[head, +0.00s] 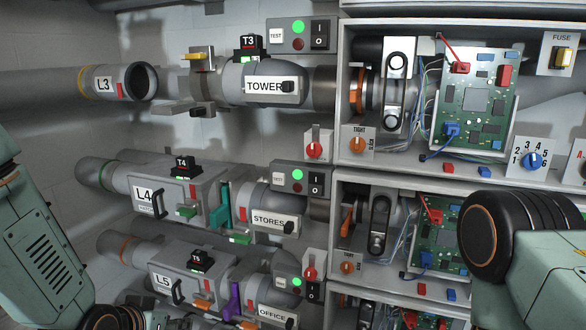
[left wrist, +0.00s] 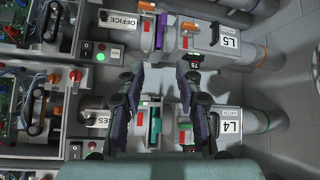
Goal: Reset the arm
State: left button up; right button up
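My left arm (head: 40,250) comes in at the lower left of the head view; its gripper is not clearly visible there. In the left wrist view my left gripper (left wrist: 160,74) has its two dark fingers spread apart with nothing held between them. The gap lies over the tube units, between the OFFICE/L5 row and the L4 row. My right arm (head: 545,260) shows at the lower right of the head view as a black joint and a green link. My right gripper is out of view.
The L3 tube (head: 103,84) stands open, apart from the TOWER tube (head: 265,85). Below are the L4 box (head: 160,195) with a green lever (head: 222,205) and the L5 box (head: 180,275) with a purple lever (head: 233,300). Circuit boards (head: 475,95) sit in shelves at right.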

pick_arm(q)
jog(key=s+f+g+b, duration=0.1)
jog(key=s+f+g, duration=0.3)
jog(key=s+f, duration=0.7)
jog(key=s+f+n+g+y+b, duration=0.1)
jog(key=s+f+g, duration=0.3)
jog(key=s+f, duration=0.6)
jog(key=s, duration=0.9)
jog(key=shift+f+g+y, duration=0.3)
jog(key=shift+f, duration=0.1)
jog(key=shift+a, duration=0.1)
